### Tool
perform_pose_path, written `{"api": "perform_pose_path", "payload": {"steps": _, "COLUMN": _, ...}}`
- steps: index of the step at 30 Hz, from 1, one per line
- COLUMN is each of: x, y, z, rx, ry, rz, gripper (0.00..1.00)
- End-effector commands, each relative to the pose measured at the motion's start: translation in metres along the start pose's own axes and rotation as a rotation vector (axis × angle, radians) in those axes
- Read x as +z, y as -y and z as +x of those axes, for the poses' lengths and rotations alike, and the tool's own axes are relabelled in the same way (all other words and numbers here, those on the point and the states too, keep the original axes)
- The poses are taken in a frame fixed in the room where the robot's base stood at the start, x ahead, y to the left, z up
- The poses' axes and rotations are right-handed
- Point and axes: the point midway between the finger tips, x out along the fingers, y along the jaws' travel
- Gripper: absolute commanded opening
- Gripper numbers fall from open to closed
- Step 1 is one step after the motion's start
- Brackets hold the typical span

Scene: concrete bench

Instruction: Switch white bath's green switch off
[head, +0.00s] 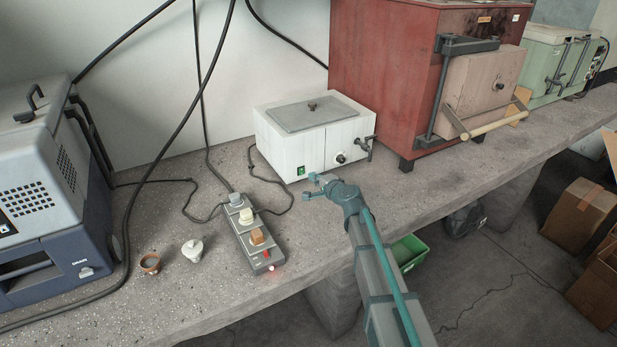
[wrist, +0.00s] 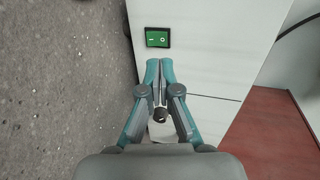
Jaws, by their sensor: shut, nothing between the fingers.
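The white bath (head: 290,143) is a white box with a grey lid, standing on the concrete bench. Its green switch (head: 300,170) is low on the left of the front face. In the wrist view the green switch (wrist: 157,39) has a black frame, with a line mark on its left and a circle on its right. I cannot tell which side is pressed. My gripper (head: 318,179) is shut and empty in front of the bath, near the switch. In the wrist view its fingertips (wrist: 159,63) lie just below the switch; contact is not visible.
A dark knob (head: 341,158) and a drain tap (head: 367,146) project from the bath's front. A power strip (head: 252,239) with plugs and cables lies left of my gripper. A red furnace (head: 384,75) stands to the right. The bench's front edge is close.

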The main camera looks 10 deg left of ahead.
Motion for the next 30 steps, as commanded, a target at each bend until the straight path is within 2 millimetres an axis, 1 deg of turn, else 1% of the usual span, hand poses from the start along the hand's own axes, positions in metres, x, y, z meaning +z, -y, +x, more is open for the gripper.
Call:
{"api": "perform_pose_path", "payload": {"steps": 1, "x": 0.001, "y": 0.002, "z": -0.016, "rx": -0.001, "ry": -0.002, "rz": -0.002, "gripper": 0.00}}
{"api": "perform_pose_path", "payload": {"steps": 6, "x": 0.001, "y": 0.007, "z": -0.047, "rx": -0.001, "ry": -0.001, "rz": -0.001, "gripper": 0.00}}
{"api": "perform_pose_path", "payload": {"steps": 9, "x": 0.001, "y": 0.010, "z": -0.060, "rx": -0.001, "ry": -0.001, "rz": -0.001, "gripper": 0.00}}
{"api": "perform_pose_path", "payload": {"steps": 12, "x": 0.001, "y": 0.012, "z": -0.069, "rx": 0.000, "ry": 0.000, "rz": 0.000, "gripper": 0.00}}
{"api": "perform_pose_path", "payload": {"steps": 17, "x": 0.000, "y": 0.013, "z": -0.075, "rx": 0.000, "ry": 0.000, "rz": 0.001, "gripper": 0.00}}
{"api": "perform_pose_path", "payload": {"steps": 27, "x": 0.000, "y": 0.014, "z": -0.075, "rx": 0.000, "ry": 0.000, "rz": 0.000, "gripper": 0.00}}
{"api": "perform_pose_path", "payload": {"steps": 29, "x": -0.005, "y": 0.013, "z": -0.076, "rx": 0.001, "ry": -0.006, "rz": -0.002, "gripper": 0.00}}
{"api": "perform_pose_path", "payload": {"steps": 30, "x": -0.011, "y": 0.011, "z": -0.078, "rx": 0.002, "ry": -0.014, "rz": -0.006, "gripper": 0.00}}
